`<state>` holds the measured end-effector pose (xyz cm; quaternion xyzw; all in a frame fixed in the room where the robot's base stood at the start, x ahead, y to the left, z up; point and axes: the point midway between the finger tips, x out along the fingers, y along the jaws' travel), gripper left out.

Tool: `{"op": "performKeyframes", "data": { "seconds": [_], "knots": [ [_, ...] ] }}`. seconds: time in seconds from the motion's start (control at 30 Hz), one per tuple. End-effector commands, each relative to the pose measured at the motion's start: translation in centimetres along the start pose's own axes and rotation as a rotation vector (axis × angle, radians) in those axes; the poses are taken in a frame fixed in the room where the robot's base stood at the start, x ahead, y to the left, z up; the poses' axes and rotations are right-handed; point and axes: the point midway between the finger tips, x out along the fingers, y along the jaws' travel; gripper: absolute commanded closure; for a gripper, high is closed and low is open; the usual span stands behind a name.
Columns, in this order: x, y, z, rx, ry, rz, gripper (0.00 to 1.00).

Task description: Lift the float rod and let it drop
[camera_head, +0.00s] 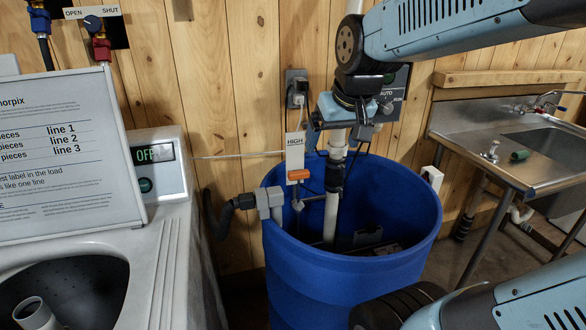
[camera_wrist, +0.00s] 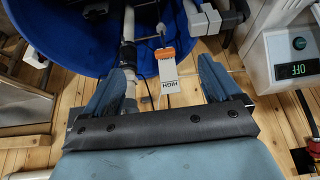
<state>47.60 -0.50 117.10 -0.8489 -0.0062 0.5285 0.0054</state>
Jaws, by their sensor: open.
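My gripper (camera_head: 338,138) is above the tub, just right of the plate, in front of the white pipe. In the wrist view, its two fingers are apart, with the HIGH plate (camera_wrist: 168,85) and orange piece (camera_wrist: 165,53) in the gap as seen. I see nothing held. Contact cannot be told.
The blue tub (camera_head: 400,245) holds a white upright pipe (camera_head: 331,215). A grey elbow fitting (camera_head: 270,202) hangs on its left rim. A washer with an OFF display (camera_head: 155,153) and a sign (camera_head: 60,150) stand left. A steel sink (camera_head: 490,150) is right.

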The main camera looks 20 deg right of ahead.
Motion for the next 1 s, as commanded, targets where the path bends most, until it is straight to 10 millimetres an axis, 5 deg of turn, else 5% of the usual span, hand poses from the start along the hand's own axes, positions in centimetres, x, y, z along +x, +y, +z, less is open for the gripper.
{"op": "performKeyframes", "data": {
  "seconds": [0.3,0.5,1.0],
  "knots": [
    [7.2,0.0,-7.2,0.001,-0.042,0.001,0.02],
    [11.5,0.0,-10.3,-0.002,-0.058,0.009,0.02],
    [16.5,0.1,-11.7,-0.004,-0.068,0.016,0.02]
  ]
}}
